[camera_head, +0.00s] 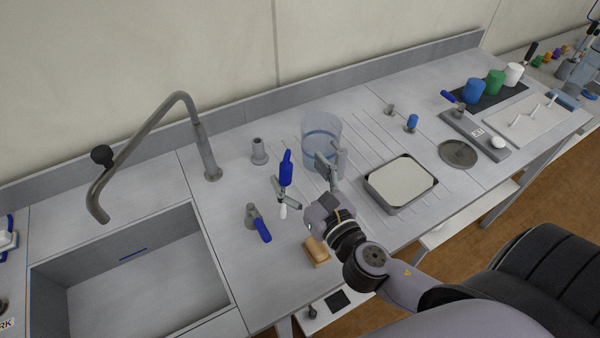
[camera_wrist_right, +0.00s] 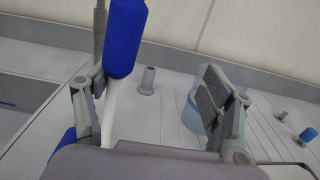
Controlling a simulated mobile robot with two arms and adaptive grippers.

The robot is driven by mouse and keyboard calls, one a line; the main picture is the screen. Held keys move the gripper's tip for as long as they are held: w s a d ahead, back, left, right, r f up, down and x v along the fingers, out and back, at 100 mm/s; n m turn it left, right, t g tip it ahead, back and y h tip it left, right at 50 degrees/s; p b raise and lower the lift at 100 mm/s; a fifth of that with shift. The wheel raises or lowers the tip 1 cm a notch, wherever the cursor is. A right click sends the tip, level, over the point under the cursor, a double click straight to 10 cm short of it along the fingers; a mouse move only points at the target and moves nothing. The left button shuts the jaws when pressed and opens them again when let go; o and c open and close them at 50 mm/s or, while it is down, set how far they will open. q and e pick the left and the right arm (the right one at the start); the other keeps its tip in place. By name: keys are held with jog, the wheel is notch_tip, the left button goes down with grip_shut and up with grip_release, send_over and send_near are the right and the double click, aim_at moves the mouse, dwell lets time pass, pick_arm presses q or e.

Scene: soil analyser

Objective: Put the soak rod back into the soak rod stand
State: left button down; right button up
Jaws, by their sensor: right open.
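The soak rod (camera_head: 286,168), with a blue handle and a white lower end, stands near upright over the counter. My right gripper (camera_head: 303,182) is open, with the rod beside its left-hand finger. In the right wrist view the rod (camera_wrist_right: 124,40) shows just inside that finger, far from the other finger of the gripper (camera_wrist_right: 155,95). I cannot tell whether the finger touches it. A short grey hollow cylinder (camera_head: 259,152), which looks like the soak rod stand, is behind and left of the rod. The cylinder also shows in the wrist view (camera_wrist_right: 148,80). My left gripper is not in view.
A clear beaker (camera_head: 322,134) stands just behind the right gripper. A grey fitting with a blue lever (camera_head: 256,222) and a tan block (camera_head: 316,250) are in front. A sink (camera_head: 140,275) and tap lie left; a tray (camera_head: 400,183) lies right.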

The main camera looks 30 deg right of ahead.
grip_shut()
dwell(0.8)
